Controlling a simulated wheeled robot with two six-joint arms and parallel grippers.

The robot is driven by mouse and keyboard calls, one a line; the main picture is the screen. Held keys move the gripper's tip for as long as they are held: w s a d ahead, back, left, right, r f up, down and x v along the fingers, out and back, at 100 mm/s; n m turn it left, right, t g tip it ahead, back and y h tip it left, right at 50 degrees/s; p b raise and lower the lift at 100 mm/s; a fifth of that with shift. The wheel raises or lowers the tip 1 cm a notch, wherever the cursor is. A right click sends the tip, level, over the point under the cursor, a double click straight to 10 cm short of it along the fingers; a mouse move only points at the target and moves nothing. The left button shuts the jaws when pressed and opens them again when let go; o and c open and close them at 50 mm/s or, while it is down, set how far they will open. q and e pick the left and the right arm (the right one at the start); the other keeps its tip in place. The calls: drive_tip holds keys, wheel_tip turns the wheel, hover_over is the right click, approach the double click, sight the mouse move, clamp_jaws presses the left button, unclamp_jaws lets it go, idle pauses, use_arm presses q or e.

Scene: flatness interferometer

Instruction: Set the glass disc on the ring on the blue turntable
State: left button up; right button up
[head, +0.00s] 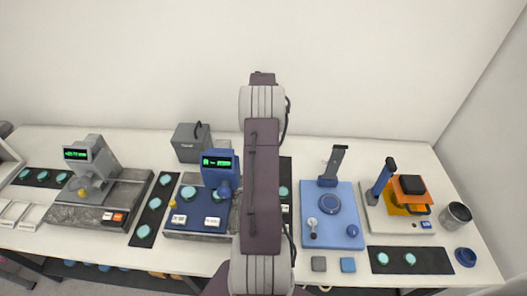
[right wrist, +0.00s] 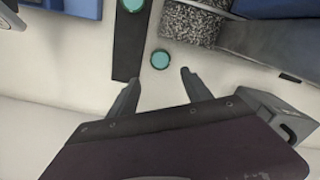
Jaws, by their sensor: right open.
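A teal glass disc (right wrist: 160,59) lies flat on the white bench, just beside a black strip (right wrist: 128,50), in the right wrist view. My right gripper (right wrist: 158,84) is open and empty, its two fingers apart on either side of the space before the disc, not touching it. In the head view my arm hides this disc and the gripper. The blue plate (head: 346,234) is right of my arm, with a round dark-rimmed blue turntable (head: 330,204) on it. I cannot make out a separate ring there. My left gripper is not in view.
More teal discs lie on black strips, one (head: 284,191) right of my arm. A blue gauge (head: 220,166) and a grey box (head: 190,140) stand left of my arm. A post (head: 334,163) rises behind the turntable. An orange-topped device (head: 408,190) stands farther right.

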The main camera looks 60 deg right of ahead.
wheel_tip(320, 180, down, 6)
drive_tip(key=m+b, duration=0.1)
drive_tip(key=m, duration=0.3)
drive_tip(key=m+b, duration=0.2)
drive_tip(key=m, duration=0.3)
drive_tip(key=m+b, duration=0.1)
drive_tip(key=m, duration=0.4)
drive_tip(key=shift+w+d+f, duration=0.15)
drive_tip(key=shift+f, duration=0.5)
drive_tip(key=f, duration=0.4)
drive_tip(key=shift+a, duration=0.25)
drive_tip(key=shift+d+f, duration=0.1)
drive_tip(key=shift+f, duration=0.45)
clamp_jaws()
drive_tip(key=shift+r, duration=0.1)
